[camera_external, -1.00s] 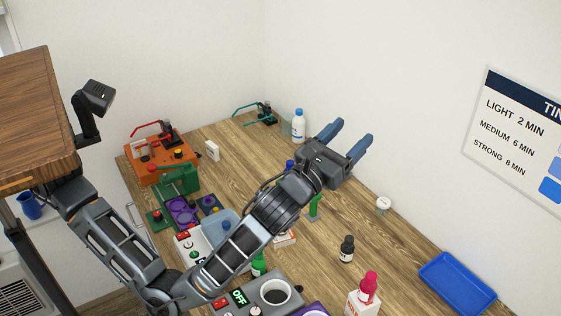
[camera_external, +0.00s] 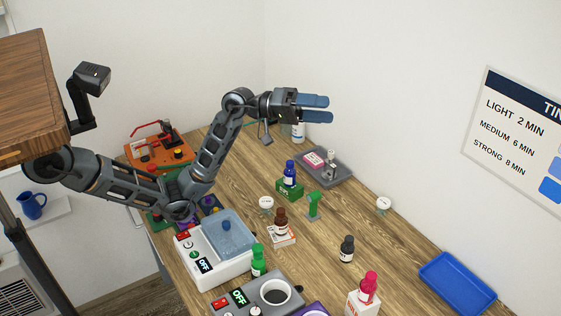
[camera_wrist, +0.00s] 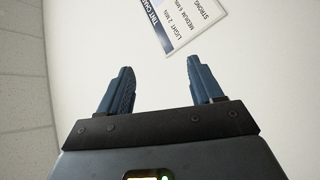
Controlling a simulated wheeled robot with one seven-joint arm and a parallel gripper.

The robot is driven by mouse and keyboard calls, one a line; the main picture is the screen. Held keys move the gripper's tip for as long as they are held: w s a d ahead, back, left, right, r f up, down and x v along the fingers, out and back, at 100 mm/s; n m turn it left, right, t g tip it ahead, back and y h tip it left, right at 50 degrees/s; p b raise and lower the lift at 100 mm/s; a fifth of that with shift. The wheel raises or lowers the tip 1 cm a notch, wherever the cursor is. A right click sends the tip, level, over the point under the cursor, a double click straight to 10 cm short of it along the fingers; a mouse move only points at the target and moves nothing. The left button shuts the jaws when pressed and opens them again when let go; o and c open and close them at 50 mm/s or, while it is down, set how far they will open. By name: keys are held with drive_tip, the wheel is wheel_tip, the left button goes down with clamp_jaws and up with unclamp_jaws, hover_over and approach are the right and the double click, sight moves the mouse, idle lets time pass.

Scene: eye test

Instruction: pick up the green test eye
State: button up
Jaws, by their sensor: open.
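A small green upright piece (camera_external: 313,205), which looks like the green test eye, stands on the wooden table (camera_external: 330,245) near the middle in the external view. It is too small to see its details. My gripper (camera_external: 330,109) is open and empty, raised well above the back of the table. Its blue fingers point right, far from the green piece. The green piece is not in the wrist view.
A brown bottle (camera_external: 281,222), blue bottle (camera_external: 290,174) on a green box, black bottle (camera_external: 347,249) and white jar (camera_external: 266,206) stand around it. A grey tray (camera_external: 340,178) is behind. A green bottle (camera_external: 258,264) stands in front. A blue tray (camera_external: 458,284) lies right.

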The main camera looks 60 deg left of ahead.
drive_tip(key=a+f+n+g+y+p, duration=0.1)
drive_tip(key=a+f+n+g+y, duration=0.15)
drive_tip(key=a+f+y, duration=0.9)
drive_tip(key=h, duration=0.4)
approach(308, 196)
drive_tip(key=shift+t+y, duration=0.25)
drive_tip(key=b+x, duration=0.2)
drive_tip(key=x, duration=0.2)
drive_tip(key=b+x, duration=0.3)
drive_tip(key=x, duration=0.1)
drive_tip(key=shift+s+d+f, duration=0.15)
drive_tip(key=shift+s+f, duration=0.05)
drive_tip(key=shift+f, duration=0.05)
drive_tip(key=shift+w+d, duration=0.25)
drive_tip(key=shift+w, duration=0.1)
drive_tip(key=shift+c, duration=0.2)
clamp_jaws()
